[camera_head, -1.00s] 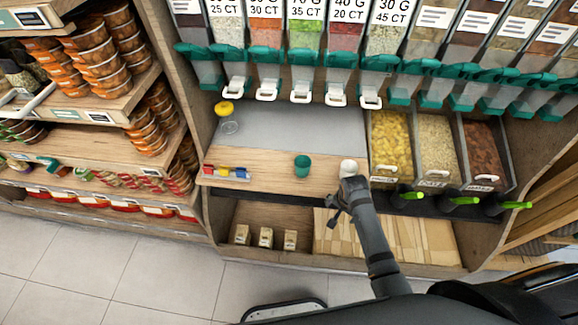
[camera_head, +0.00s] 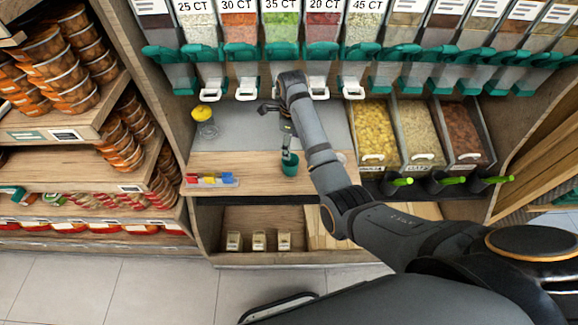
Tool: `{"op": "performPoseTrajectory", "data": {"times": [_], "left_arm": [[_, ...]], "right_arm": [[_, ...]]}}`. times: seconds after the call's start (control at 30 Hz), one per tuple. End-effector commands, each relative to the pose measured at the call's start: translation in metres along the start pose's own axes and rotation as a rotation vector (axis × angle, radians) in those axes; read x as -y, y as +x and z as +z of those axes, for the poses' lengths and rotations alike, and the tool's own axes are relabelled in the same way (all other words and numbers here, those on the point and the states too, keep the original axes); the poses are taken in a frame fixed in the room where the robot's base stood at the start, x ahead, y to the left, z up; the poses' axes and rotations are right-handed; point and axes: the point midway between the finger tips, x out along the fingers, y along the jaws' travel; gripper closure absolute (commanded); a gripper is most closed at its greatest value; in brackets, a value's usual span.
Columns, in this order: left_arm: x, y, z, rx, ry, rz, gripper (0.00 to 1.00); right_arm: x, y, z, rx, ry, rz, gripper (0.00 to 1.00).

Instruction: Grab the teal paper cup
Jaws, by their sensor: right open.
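The teal paper cup (camera_head: 290,168) stands upright on the wooden counter, near its front edge. My right gripper (camera_head: 287,152) is open and points down at the cup, with its fingertips at the cup's rim. I cannot tell whether a finger is inside the cup or touching it. My right forearm hides the counter just to the right of the cup. My left gripper is not in view.
A jar with a yellow lid (camera_head: 202,115) stands on the grey panel, and colored items (camera_head: 212,180) lie at the counter's left. Bins of dry food (camera_head: 376,135) are on the right. Teal-spouted dispensers hang above. A pale object is mostly hidden behind my arm.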

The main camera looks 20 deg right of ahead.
Motion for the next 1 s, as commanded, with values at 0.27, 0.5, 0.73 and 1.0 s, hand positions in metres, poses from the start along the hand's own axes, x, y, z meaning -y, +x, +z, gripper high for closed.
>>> {"op": "performPoseTrajectory", "data": {"times": [0.27,0.5,0.73,1.0], "left_arm": [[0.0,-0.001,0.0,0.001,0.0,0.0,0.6],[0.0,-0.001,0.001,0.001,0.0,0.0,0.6],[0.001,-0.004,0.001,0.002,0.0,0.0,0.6],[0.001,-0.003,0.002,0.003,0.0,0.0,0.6]], "right_arm": [[-0.001,0.032,0.0,-0.002,0.003,0.003,0.19],[0.0,0.053,0.0,0.0,0.002,0.0,0.19],[-0.002,0.079,0.003,-0.002,0.002,0.003,0.19],[-0.002,0.105,0.004,0.001,0.002,-0.002,0.19]]}}
